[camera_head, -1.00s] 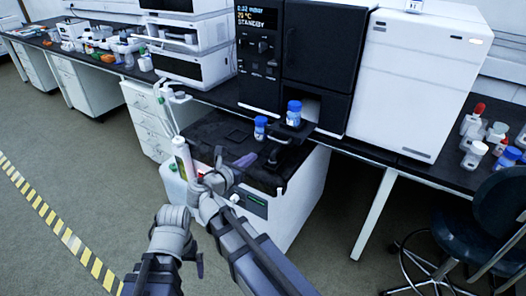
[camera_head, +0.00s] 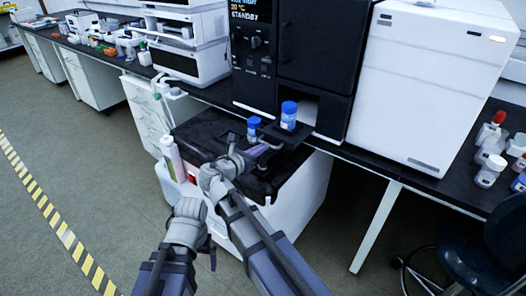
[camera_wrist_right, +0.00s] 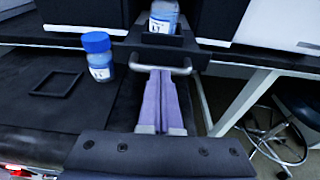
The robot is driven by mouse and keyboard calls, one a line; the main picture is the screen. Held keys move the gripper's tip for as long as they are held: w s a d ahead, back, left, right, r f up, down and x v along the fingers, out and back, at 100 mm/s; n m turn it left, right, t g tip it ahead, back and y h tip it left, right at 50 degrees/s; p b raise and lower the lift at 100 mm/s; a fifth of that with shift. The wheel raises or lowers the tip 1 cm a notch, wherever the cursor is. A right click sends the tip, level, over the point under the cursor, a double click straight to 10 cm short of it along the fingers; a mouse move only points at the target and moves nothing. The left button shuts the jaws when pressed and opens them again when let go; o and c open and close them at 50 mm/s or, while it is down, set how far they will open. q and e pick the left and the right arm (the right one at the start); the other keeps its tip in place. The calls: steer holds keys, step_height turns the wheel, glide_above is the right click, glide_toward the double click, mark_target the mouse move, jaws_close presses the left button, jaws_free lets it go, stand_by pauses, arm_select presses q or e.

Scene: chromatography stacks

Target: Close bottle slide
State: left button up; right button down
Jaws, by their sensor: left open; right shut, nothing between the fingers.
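The black bottle slide (camera_head: 272,132) sticks out of an opening in the black instrument (camera_head: 316,51). A blue-capped bottle (camera_head: 288,117) stands upright on it and also shows in the right wrist view (camera_wrist_right: 164,18). A grey bar handle (camera_wrist_right: 185,70) is on the slide's front. My right gripper (camera_head: 266,149) is shut and empty. Its purple fingers (camera_wrist_right: 160,76) reach the handle; I cannot tell if they touch it. My left gripper (camera_head: 209,250) is low at the left, away from the slide, open, its fingers hard to make out.
A second blue-capped bottle (camera_wrist_right: 98,58) stands just left of the slide on the black top of a white cabinet. A black frame (camera_wrist_right: 56,83) lies beside it. A white cylinder (camera_head: 172,158) stands at the cabinet's left. A dark chair (camera_head: 488,250) is at the right.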

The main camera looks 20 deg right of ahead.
mark_target(284, 127)
steer(key=shift+w+d, duration=0.1)
stand_by(0.3)
steer(key=r+x, duration=0.1)
steer(key=x, duration=0.3)
steer(key=r+x, duration=0.1)
steer(key=x, duration=0.4)
steer(key=r+x, duration=0.1)
steer(key=x, duration=0.4)
steer(key=shift+w+d, duration=0.2)
steer(key=shift+d, duration=0.15)
steer(key=shift+w+d+r, duration=0.1)
steer(key=shift+w+d, duration=0.1)
steer(key=shift+d, duration=0.05)
